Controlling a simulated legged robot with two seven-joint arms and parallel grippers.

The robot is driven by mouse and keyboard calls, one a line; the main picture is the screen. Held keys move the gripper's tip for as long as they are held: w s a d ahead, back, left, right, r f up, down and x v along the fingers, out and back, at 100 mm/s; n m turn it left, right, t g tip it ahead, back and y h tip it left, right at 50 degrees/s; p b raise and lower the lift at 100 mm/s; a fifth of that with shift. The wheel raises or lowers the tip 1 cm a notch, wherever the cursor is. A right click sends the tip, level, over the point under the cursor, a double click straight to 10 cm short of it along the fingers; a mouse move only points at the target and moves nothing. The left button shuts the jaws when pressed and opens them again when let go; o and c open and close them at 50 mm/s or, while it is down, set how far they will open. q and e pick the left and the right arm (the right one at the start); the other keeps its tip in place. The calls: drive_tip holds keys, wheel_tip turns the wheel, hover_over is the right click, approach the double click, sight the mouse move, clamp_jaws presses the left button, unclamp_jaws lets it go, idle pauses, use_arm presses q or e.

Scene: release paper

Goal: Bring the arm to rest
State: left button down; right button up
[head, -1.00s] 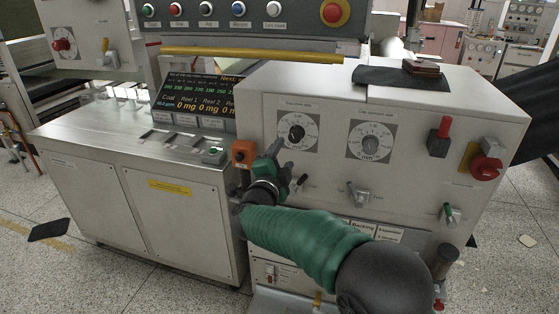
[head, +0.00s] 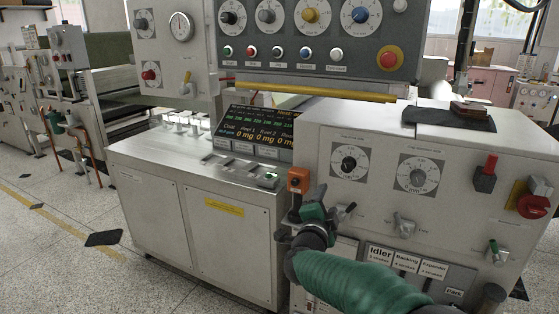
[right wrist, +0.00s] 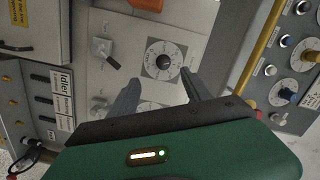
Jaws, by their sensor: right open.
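My right arm comes in from the bottom right of the head view with a green sleeve. Its right gripper (head: 312,200) is in front of the left side of the grey control cabinet (head: 345,195), just below the small orange box (head: 298,180). In the right wrist view the two dark fingers of the right gripper (right wrist: 158,92) are spread apart with nothing between them. Beyond them is the cabinet front with a round dial (right wrist: 164,60). Whether the fingers touch the panel is hard to tell. My left arm and gripper are not in view.
The cabinet carries small levers (head: 404,226), a red lever (head: 487,168) and a red knob (head: 532,206). A lit display (head: 258,125) and a steel bench (head: 165,150) stand at left. A yellow bar (head: 315,92) runs above. Open speckled floor (head: 60,270) lies left.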

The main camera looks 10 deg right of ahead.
drive_tip(key=s+a+f+n+g+y, duration=0.2)
drive_tip(key=s+a+f+n+y, duration=0.15)
drive_tip(key=s+f+n, duration=0.3)
drive_tip(key=s+a+f+n+g+y, duration=0.2)
drive_tip(key=s+f+n+g+y, duration=0.15)
drive_tip(key=s+f+n, duration=0.35)
drive_tip(key=s+d+f+n+g+y, duration=0.1)
drive_tip(key=s+d+f+n+g, duration=0.15)
drive_tip(key=s+f, duration=0.6)
drive_tip(key=s+d+f+n+g, duration=0.15)
drive_tip(key=s+f+g, duration=0.3)
drive_tip(key=s, duration=0.75)
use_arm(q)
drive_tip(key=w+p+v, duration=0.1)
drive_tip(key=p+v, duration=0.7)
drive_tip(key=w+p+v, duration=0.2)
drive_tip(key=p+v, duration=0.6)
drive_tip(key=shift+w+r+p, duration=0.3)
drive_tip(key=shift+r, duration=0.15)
use_arm(e)
drive_tip(key=w+v, duration=0.2)
drive_tip(key=v, duration=1.3)
drive_tip(key=shift+a+r+n, duration=0.2)
drive_tip(key=shift+r+n, duration=0.15)
drive_tip(key=shift+r, duration=0.3)
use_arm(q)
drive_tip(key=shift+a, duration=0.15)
use_arm(e)
drive_tip(key=shift+g, duration=0.25)
